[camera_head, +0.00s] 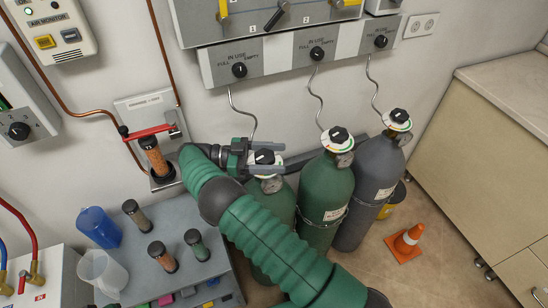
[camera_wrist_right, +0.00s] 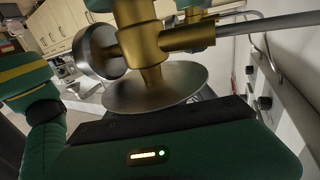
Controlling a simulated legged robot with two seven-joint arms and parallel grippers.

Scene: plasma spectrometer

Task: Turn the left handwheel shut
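The left handwheel (camera_head: 264,156), a black knob over a pale disc with a coloured rim, tops the left green gas cylinder (camera_head: 284,204). My right gripper (camera_head: 267,157) comes in from the left, with one grey finger on each side of the knob. I cannot tell whether the fingers touch it. In the right wrist view, a silver disc (camera_wrist_right: 157,88) under a brass valve (camera_wrist_right: 146,38) with a round gauge (camera_wrist_right: 101,52) sits close to the gripper body; the fingers are hidden there. My left gripper is out of view.
A second green cylinder (camera_head: 325,190) and a grey cylinder (camera_head: 377,185) stand close on the right, each with its own handwheel. Thin pipes run up to the wall panel (camera_head: 290,50). A grey bench (camera_head: 185,270) with sample tubes is at lower left. An orange cone (camera_head: 405,242) stands on the floor.

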